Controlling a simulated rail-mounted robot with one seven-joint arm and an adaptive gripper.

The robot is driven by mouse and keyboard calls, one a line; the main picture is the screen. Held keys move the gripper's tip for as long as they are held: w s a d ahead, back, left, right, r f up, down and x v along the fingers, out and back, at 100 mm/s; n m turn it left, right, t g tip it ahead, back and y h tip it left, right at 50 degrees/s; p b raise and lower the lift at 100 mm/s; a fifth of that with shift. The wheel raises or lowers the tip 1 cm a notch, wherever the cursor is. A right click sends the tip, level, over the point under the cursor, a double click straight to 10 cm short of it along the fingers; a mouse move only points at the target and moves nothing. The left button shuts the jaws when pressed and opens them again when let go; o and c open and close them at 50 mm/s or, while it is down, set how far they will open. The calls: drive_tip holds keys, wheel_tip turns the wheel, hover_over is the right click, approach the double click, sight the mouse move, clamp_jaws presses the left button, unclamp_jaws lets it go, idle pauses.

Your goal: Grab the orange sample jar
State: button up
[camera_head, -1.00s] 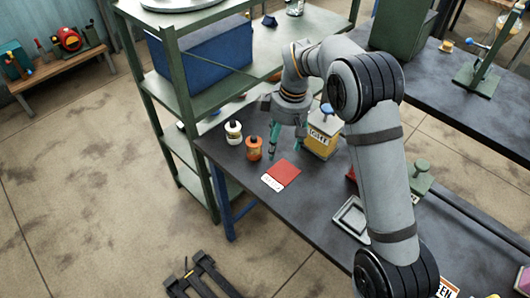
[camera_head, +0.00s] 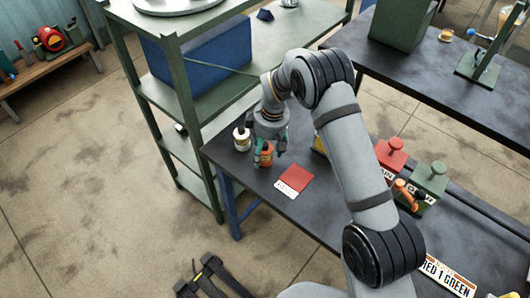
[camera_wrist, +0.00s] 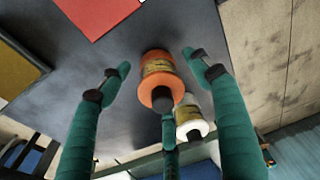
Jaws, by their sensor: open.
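The orange sample jar (camera_head: 266,158) stands upright near the left end of the dark table, with a dark cap and a yellowish label. It also shows in the wrist view (camera_wrist: 160,80), between the green fingers. My gripper (camera_head: 265,150) is over and around the jar, pointing down, and partly hides it. In the wrist view my gripper (camera_wrist: 155,78) has its fingers apart on both sides of the jar, with gaps and no visible contact. A third finger shows below the jar's cap.
A white jar (camera_head: 242,138) stands close behind the orange jar, also in the wrist view (camera_wrist: 190,121). A red mat (camera_head: 296,177) with a white label lies to the right. Green shelving (camera_head: 181,90) borders the table. Red (camera_head: 389,158) and green (camera_head: 428,182) containers stand farther right.

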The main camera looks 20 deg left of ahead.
drive_tip(key=shift+c, duration=1.4)
drive_tip(key=c, duration=1.1)
